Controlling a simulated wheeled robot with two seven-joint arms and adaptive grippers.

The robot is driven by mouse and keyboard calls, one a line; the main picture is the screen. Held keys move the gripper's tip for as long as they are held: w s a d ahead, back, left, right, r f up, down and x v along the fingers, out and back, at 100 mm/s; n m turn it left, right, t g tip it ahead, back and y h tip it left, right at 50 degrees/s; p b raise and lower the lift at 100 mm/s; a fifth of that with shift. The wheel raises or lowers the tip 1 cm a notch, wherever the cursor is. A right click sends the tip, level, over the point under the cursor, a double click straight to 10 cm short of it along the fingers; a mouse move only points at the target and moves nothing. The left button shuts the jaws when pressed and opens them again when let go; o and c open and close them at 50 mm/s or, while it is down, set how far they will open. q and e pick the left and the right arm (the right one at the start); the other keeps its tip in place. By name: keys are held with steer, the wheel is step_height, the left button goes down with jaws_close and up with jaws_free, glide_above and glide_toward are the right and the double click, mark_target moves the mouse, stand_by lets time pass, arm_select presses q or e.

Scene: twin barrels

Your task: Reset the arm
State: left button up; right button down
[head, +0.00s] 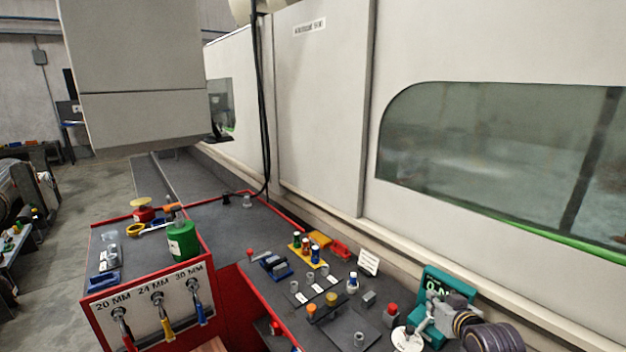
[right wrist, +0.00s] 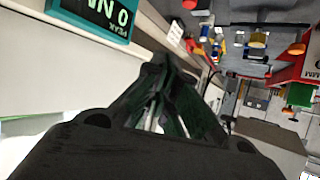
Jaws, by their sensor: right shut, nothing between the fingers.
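My right gripper (head: 424,325) is at the lower right of the head view, beside a teal sign box (head: 436,284) at the edge of the dark worktop. Its arm comes in from the bottom right corner. In the right wrist view, its dark fingers (right wrist: 165,75) are together with nothing between them. In that view the teal sign box (right wrist: 92,18) is at the upper left, apart from the fingers. I cannot tell from the head view how high the gripper is above the worktop. My left gripper is not in view.
The dark worktop (head: 262,299) holds several small parts and tool holders. A green canister (head: 182,241) stands on the red-edged cart at left, whose front panel (head: 150,322) carries hanging tools. A large white machine (head: 320,120) closes off the back. Grey floor (head: 60,230) is free at left.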

steer(key=s+a+f+n+g, duration=0.1)
steer(key=s+a+f+g, duration=0.3)
steer(key=s, duration=0.5)
steer(key=s+a+f+n+g, duration=0.1)
steer(key=s+a+f+g, duration=0.1)
steer(key=s+f, duration=0.55)
steer(key=s+a+f+g, duration=0.3)
steer(key=s+a+f, duration=0.15)
steer(key=s, duration=0.45)
step_height(320, 180, down, 32)
steer(key=s+d+g, duration=0.1)
steer(key=s+d, duration=0.1)
steer(key=s, duration=0.1)
steer(key=s+d+f, duration=0.2)
steer(key=s+f, duration=0.8)
steer(key=s, duration=0.1)
steer(key=s+d+f+n+g, duration=0.1)
steer(key=s+d+f, duration=0.2)
steer(key=s+f, duration=0.7)
steer(key=shift+s, duration=0.35)
steer(key=shift+f, duration=0.1)
